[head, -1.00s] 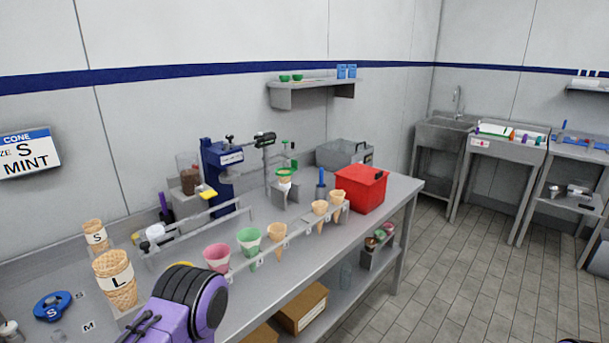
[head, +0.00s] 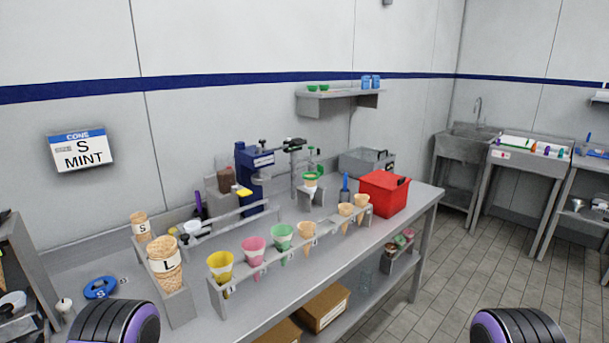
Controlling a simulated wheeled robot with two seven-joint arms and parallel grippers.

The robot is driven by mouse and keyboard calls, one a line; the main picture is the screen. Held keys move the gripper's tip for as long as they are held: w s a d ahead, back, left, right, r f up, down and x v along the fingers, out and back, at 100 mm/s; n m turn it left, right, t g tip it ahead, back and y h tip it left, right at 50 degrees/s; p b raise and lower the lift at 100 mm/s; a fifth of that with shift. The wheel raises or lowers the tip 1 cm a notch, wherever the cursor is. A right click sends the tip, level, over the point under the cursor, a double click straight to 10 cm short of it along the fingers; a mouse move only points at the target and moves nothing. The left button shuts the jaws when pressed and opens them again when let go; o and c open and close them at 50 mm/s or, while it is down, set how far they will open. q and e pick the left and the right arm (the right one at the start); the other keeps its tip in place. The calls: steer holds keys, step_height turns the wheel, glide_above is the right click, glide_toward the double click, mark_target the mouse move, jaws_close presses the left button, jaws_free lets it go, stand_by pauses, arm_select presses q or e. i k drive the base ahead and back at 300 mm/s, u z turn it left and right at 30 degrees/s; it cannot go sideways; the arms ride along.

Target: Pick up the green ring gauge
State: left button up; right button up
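A green ring (head: 312,176), which looks like the green ring gauge, sits at the top of a small grey stand (head: 311,197) towards the back of the bench. A pale cone shape shows at the ring; I cannot tell how the two touch. A blue ring gauge marked S (head: 100,288) lies flat on the bench at the left. Neither gripper is in view. Only black and purple parts of my arms show at the bottom edge, well short of the green ring.
A rack (head: 218,301) of yellow, pink, green and tan cones runs along the bench front. Large cones marked L (head: 166,262) and S (head: 141,226) stand left. A blue press (head: 252,172) stands behind, and a red box (head: 384,193) is at the right end.

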mark_target(321, 169)
steer(key=z, duration=0.5)
steer(key=i, duration=0.45)
steer(key=z, duration=0.95)
steer(key=i, duration=0.75)
steer(key=u, duration=0.5)
steer(key=i, duration=0.6)
steer(key=u, duration=0.7)
